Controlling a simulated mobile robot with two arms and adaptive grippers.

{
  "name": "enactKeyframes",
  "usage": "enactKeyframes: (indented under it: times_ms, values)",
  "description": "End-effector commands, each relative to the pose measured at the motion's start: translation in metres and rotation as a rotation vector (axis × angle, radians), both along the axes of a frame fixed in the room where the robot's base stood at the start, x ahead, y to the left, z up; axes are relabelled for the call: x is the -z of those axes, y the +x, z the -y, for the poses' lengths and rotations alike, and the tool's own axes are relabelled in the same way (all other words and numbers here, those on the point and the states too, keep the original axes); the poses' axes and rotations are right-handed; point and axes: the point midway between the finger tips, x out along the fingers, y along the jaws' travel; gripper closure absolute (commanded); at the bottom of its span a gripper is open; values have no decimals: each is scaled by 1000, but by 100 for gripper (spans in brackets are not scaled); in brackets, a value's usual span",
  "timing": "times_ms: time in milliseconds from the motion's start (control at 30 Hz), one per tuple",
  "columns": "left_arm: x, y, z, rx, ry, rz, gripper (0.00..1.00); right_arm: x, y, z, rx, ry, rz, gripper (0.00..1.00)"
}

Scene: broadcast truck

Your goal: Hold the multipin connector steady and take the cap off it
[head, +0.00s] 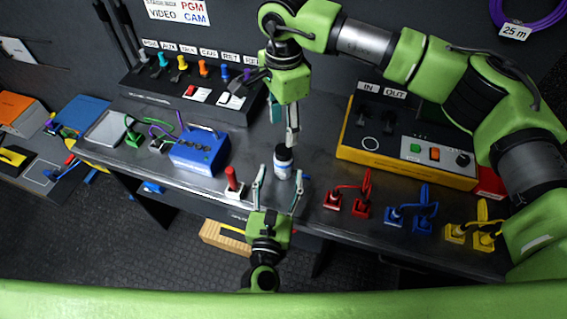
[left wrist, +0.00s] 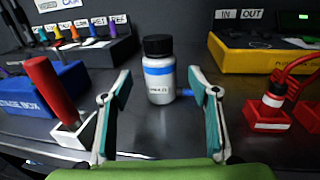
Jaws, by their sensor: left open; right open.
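The multipin connector (head: 283,168) looks like a small white bottle-shaped cylinder with a blue band, standing upright on the dark bench. Its black cap (head: 284,151) is on top. In the left wrist view the connector (left wrist: 159,87) stands beyond the fingertips, centred between them, with the black cap (left wrist: 158,45) above their tips. My left gripper (head: 281,180) is open, its fingers pointing at the connector from the front, not visibly touching it. My right gripper (head: 287,138) is open and points down just above the cap, empty.
A red-handled piece (head: 232,184) in a white base stands close left of my left gripper. A blue stage box (head: 201,153) is farther left. A yellow-edged IN/OUT panel (head: 405,162) is at right. Red (head: 348,197), blue and yellow cabled plugs line the right front.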

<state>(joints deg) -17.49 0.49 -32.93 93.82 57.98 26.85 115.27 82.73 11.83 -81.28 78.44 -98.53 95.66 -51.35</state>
Motion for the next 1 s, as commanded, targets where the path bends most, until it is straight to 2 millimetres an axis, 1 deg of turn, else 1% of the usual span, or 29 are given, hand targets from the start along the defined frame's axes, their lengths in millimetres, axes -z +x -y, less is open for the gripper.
enactKeyframes:
  times_ms: [33,100,200,300,467,733,767,800,867,900,933,967,1000]
  values:
    - [-1,11,1,-2,0,3,45,0,0,0,0,1,0,54]
    - [-1,23,4,-1,0,2,45,0,0,0,0,1,0,54]
    - [-1,38,6,-1,0,1,45,0,0,0,0,1,0,54]
    - [0,48,7,-1,0,0,45,0,0,-1,0,2,-1,54]
    - [0,56,9,1,1,-1,45,0,0,-1,0,2,-1,54]
    - [0,57,9,0,1,-1,45,0,0,-1,0,2,-1,54]
    - [0,57,9,0,1,-1,50,0,0,-1,0,2,-1,54]
    - [0,57,9,0,1,-1,60,0,0,-1,0,2,-1,54]
    - [0,57,9,0,1,-1,76,0,0,-1,0,2,-1,54]
    - [0,57,9,0,1,-1,86,0,0,-1,0,2,-1,54]
    - [0,57,9,0,1,-1,94,0,0,-1,0,2,-1,54]
    - [0,57,9,0,1,-1,100,0,0,-1,0,2,-1,54]
    - [0,57,9,0,1,0,100,0,0,-1,0,2,-1,54]
